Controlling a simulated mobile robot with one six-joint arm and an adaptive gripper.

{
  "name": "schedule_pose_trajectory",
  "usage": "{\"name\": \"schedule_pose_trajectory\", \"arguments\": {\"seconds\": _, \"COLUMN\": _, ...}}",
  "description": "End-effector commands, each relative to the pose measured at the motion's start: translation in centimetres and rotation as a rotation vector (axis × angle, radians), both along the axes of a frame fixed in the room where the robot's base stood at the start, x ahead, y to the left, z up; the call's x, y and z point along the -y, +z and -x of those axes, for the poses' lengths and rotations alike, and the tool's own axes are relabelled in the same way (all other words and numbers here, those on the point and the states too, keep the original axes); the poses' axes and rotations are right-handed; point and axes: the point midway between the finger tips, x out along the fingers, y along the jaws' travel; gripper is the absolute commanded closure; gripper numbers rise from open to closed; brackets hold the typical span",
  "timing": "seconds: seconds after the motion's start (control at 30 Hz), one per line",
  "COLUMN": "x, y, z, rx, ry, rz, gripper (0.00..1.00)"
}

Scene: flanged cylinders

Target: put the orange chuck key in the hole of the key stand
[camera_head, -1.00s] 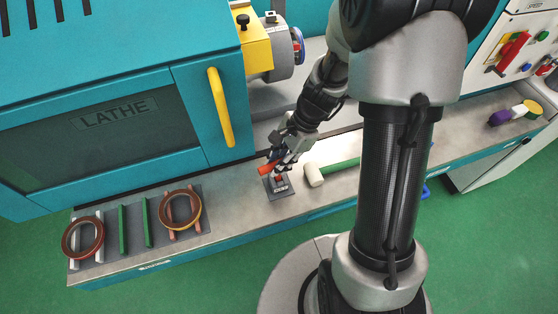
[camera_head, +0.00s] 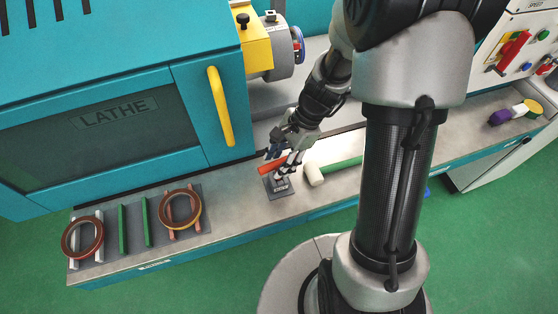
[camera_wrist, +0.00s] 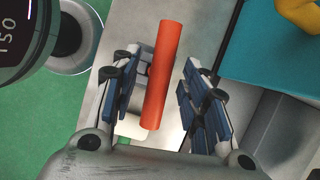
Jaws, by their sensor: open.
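The orange chuck key (camera_head: 271,166) shows as a bar directly over the small dark grey key stand (camera_head: 282,192) on the bench. Its lower part is hidden behind the fingers in the head view, so I cannot tell how far it sits in the hole. My gripper (camera_head: 284,163) is at the key. In the wrist view the orange bar (camera_wrist: 162,75) lies lengthwise between my open blue-padded fingers (camera_wrist: 160,95), with a gap on each side. The stand's hole is hidden.
A green-handled mallet (camera_head: 315,174) lies just right of the stand. A grey mat (camera_head: 205,225) with rings and green bars is at the left. The lathe door's yellow handle (camera_head: 221,107) is behind. Purple, white and yellow parts (camera_head: 515,112) lie far right.

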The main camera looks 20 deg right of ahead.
Motion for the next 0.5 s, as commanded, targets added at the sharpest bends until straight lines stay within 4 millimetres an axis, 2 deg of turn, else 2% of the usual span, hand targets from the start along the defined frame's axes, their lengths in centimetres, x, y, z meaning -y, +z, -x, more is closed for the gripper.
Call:
{"name": "schedule_pose_trajectory", "arguments": {"seconds": 0.3, "x": 2.7, "y": 6.1, "z": -0.2, "rx": 0.007, "ry": -0.002, "rz": 0.004, "gripper": 0.59}}
{"name": "schedule_pose_trajectory", "arguments": {"seconds": 0.5, "x": 3.9, "y": 9.0, "z": -0.2, "rx": 0.004, "ry": -0.002, "rz": 0.002, "gripper": 0.59}}
